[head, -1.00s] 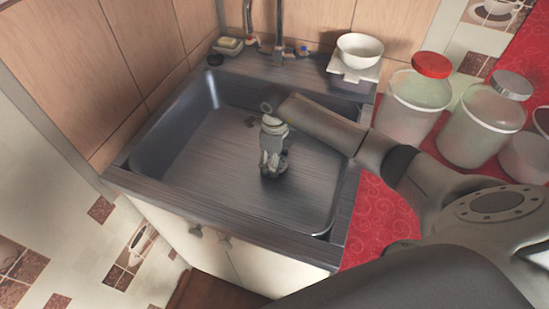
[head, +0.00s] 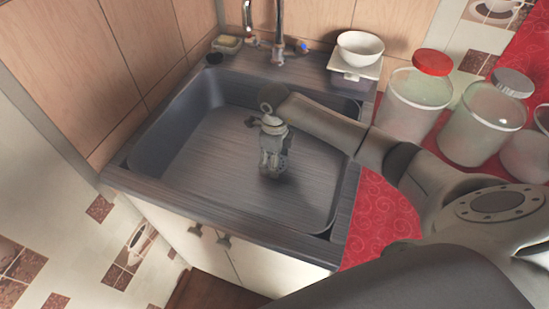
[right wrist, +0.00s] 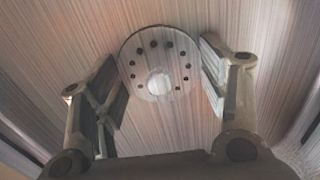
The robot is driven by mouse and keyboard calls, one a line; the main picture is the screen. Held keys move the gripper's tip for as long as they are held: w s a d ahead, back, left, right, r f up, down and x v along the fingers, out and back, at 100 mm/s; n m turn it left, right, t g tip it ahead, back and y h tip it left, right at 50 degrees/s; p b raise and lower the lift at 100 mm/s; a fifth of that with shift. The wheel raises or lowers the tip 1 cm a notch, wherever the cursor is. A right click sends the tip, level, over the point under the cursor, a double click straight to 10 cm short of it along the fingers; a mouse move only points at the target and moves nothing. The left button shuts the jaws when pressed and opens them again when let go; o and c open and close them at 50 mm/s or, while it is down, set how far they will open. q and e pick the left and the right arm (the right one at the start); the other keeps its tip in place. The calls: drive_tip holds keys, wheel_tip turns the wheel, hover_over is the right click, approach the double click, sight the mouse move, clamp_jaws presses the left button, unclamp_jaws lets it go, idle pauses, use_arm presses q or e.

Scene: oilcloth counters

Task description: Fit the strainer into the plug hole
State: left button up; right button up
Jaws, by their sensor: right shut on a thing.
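The strainer (right wrist: 158,75) is a round pale metal disc with a ring of small dark holes and a light central knob. In the right wrist view it sits between the two fingers of my right gripper (head: 272,174), which is shut on it. In the head view the gripper points down into the sink (head: 215,155), low over the basin floor, and largely hides the strainer. I cannot tell whether the strainer touches the floor. The plug hole (head: 250,121) is a dark spot toward the back of the basin, beyond the gripper and partly beside my wrist. My left gripper is out of view.
The tap (head: 279,45) stands behind the basin, with a soap dish (head: 228,43) to its left. A white bowl (head: 360,47) sits at the back right. Glass jars (head: 412,103) stand on the red oilcloth (head: 378,215) to the right. The basin's left and front floor is clear.

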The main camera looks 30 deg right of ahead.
drive_tip(key=o, duration=1)
drive_tip(key=shift+c, duration=0.2)
drive_tip(key=shift+r, duration=0.1)
drive_tip(key=shift+r+p, duration=2.8)
drive_tip(key=shift+r, duration=1.15)
